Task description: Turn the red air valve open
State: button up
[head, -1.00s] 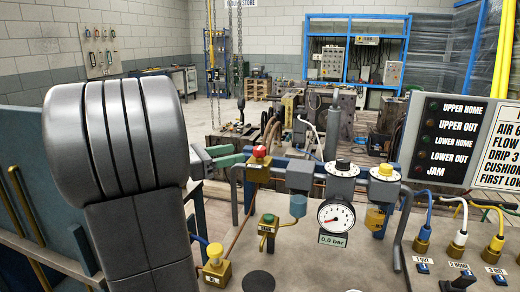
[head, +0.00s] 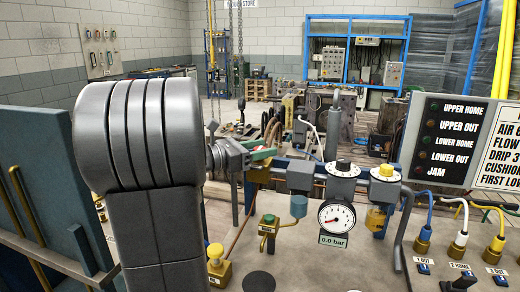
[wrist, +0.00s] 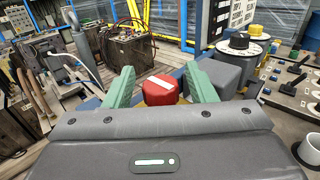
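The red air valve (wrist: 160,91) is a red knob with a white bar on top, seen in the wrist view. My gripper (wrist: 162,88) has its two green fingers on either side of the knob, with a narrow gap showing at the left. In the head view my gripper (head: 262,154) is at the valve's place on the blue rail and hides most of the red knob. The gauge (head: 337,216) beside it has a label reading 0.0 bar.
A regulator with a black-topped white dial (head: 343,169) and a yellow-knobbed unit (head: 384,173) stand right of the valve. A green button (head: 269,219) and a yellow-topped valve (head: 216,254) sit in front. A sign panel (head: 455,138) stands at the right.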

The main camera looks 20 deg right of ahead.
jog(key=c, duration=0.9)
jog(key=shift+o, duration=0.2)
